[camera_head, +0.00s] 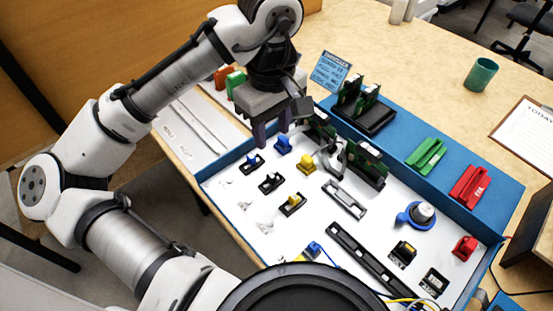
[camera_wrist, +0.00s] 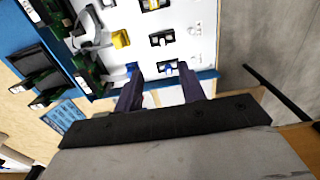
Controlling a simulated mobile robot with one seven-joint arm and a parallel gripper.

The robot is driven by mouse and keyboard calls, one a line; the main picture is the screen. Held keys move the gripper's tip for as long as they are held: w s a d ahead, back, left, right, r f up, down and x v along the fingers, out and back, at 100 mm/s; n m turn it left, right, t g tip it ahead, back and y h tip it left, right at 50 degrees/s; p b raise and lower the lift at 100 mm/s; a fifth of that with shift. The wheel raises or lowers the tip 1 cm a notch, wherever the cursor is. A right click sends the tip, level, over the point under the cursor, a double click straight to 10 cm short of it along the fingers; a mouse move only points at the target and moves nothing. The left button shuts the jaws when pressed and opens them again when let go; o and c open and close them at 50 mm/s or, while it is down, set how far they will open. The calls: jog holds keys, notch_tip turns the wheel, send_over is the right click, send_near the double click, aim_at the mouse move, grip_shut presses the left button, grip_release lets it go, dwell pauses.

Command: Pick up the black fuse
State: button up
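A row of small black holders lies on the white panel. The middle holder, with a dark piece that looks like the black fuse (camera_head: 270,182), sits between a holder with a blue piece (camera_head: 252,160) and one with a yellow piece (camera_head: 292,204). In the wrist view, the dark middle piece (camera_wrist: 162,39) lies beyond the fingertips. I cannot clearly tell fuse from holder. My gripper (camera_head: 272,137) is above the panel's far left edge, apart from the pieces. In the wrist view, my gripper (camera_wrist: 160,82) has its fingers spread and nothing between them.
A loose blue block (camera_head: 283,145) and yellow block (camera_head: 306,163) stand beside the row. Green circuit boards (camera_head: 365,163) rise upright to the right. A blue raised rim (camera_head: 228,172) borders the panel. Other fixtures occupy the right side.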

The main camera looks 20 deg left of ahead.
aim_at(271, 175)
jog(key=f, duration=1.3)
jog(key=shift+s+a+f+b, duration=0.1)
jog(key=shift+s+f+b, duration=0.15)
jog(key=shift+f+b, duration=0.1)
jog(key=shift+r, duration=0.1)
grip_shut()
